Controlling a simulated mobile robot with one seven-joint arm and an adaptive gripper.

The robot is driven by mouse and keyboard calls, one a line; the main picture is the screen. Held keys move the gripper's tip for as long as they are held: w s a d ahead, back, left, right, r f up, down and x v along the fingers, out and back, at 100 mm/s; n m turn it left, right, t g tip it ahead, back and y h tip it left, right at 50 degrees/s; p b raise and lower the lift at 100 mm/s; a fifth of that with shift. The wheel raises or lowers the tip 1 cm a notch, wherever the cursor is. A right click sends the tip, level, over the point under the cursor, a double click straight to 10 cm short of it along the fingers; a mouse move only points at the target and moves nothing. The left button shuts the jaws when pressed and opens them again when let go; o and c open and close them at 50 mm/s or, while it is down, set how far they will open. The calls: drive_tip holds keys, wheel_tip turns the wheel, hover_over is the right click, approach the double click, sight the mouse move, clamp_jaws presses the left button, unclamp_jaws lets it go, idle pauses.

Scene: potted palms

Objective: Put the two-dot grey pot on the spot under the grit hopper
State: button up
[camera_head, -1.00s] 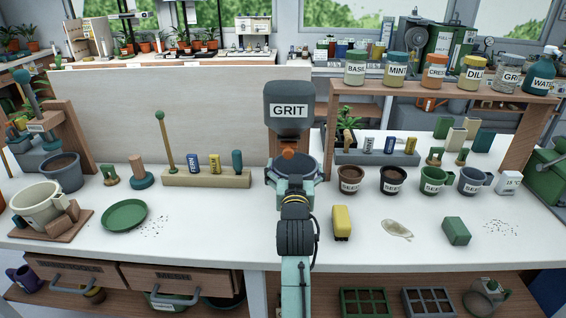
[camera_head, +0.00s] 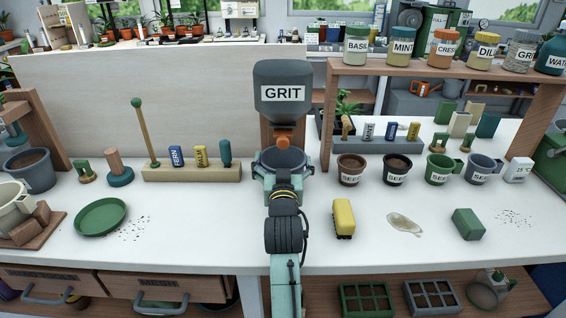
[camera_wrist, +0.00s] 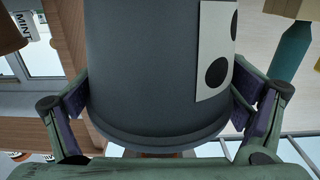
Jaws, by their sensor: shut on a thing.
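My gripper (camera_head: 283,174) is shut on the two-dot grey pot (camera_head: 270,161), which is mostly hidden behind it in the head view. The wrist view shows the pot's dark grey wall (camera_wrist: 140,70) large between the two fingers, with a pale label bearing two black dots. The grit hopper (camera_head: 293,76), a dark grey tank with a GRIT label and orange nozzle, stands just above and behind the pot. The pot's open top is close below the nozzle. The spot under the hopper is hidden by the pot and my arm. I cannot tell whether the pot touches anything below.
A yellow block (camera_head: 344,218) lies right of my arm. Several labelled pots, including a brown one (camera_head: 351,168), stand to the right. A wooden marker rack (camera_head: 192,174) and a green saucer (camera_head: 101,216) are left. The white bench front (camera_head: 180,235) has free room.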

drive_tip(key=shift+f, duration=0.25)
drive_tip(key=o, duration=0.9)
drive_tip(key=shift+o, duration=0.2)
drive_tip(key=shift+r, duration=0.1)
drive_tip(key=shift+r, duration=0.25)
drive_tip(key=s, duration=0.3)
drive_tip(key=s+b, duration=0.1)
drive_tip(key=s, duration=0.1)
drive_tip(key=s+b, duration=0.1)
drive_tip(key=s, duration=0.2)
drive_tip(key=shift+s+f, duration=0.25)
drive_tip(key=shift+s, duration=0.05)
drive_tip(key=shift+s+r+p, duration=0.35)
drive_tip(key=shift+r+p, duration=0.1)
drive_tip(key=shift+p, duration=0.55)
drive_tip(key=s+p, duration=0.1)
drive_tip(key=p, duration=0.3)
drive_tip(key=shift+s, duration=0.15)
drive_tip(key=shift+s+f+p, duration=0.3)
drive_tip(key=shift+s+p, duration=0.35)
drive_tip(key=shift+p, duration=0.4)
